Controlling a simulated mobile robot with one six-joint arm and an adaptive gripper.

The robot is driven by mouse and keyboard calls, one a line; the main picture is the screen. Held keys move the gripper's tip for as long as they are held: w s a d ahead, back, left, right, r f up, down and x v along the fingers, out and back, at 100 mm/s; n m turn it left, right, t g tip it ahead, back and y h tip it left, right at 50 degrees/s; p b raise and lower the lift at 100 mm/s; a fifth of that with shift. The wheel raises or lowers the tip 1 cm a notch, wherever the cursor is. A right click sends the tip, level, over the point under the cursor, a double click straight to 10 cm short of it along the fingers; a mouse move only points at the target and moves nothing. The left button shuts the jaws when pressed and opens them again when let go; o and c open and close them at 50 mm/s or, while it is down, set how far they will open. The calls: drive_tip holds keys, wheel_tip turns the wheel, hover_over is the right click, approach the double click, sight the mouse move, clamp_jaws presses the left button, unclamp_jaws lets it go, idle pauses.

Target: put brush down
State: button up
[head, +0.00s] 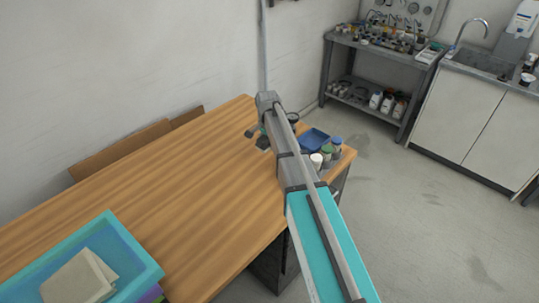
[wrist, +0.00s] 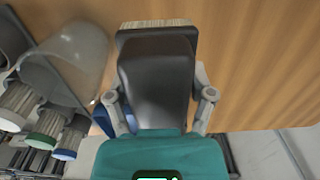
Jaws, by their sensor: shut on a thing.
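The brush (wrist: 158,85), with a dark body and pale bristles along its far end, fills the middle of the wrist view. My gripper (wrist: 158,98) is shut on it, with one grey finger on each side. The wooden table top (wrist: 255,75) lies beyond the brush; I cannot tell whether the bristles touch it. In the head view, my gripper (head: 257,138) is over the far right part of the wooden table (head: 190,165), and the brush cannot be made out clearly there.
A blue tray (head: 314,138) and jars with white, green and blue lids (head: 327,150) stand at the table's right end, near my arm. A turquoise bin (head: 140,262) stands at the near left. The middle of the table is clear. A clear, rounded object (wrist: 72,55) is left of the brush.

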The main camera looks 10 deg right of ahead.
sight(268, 153)
drive_tip(key=shift+w+d+f+b, duration=0.15)
drive_tip(key=shift+w+f+b, duration=0.35)
drive_tip(key=shift+w+f, duration=0.3)
drive_tip(key=shift+s, duration=0.1)
drive_tip(key=shift+w+f+b, duration=0.3)
drive_tip(key=shift+f+b, duration=0.15)
drive_tip(key=shift+w+d+f+b, duration=0.1)
drive_tip(key=shift+f+b, duration=1.5)
drive_tip(key=shift+f, duration=0.2)
drive_tip(key=o, duration=1)
drive_tip(key=shift+c, duration=0.2)
drive_tip(key=shift+r, duration=0.1)
drive_tip(key=shift+r, duration=0.1)
wheel_tip(268, 153, up, 12)
drive_tip(key=p, duration=1.2)
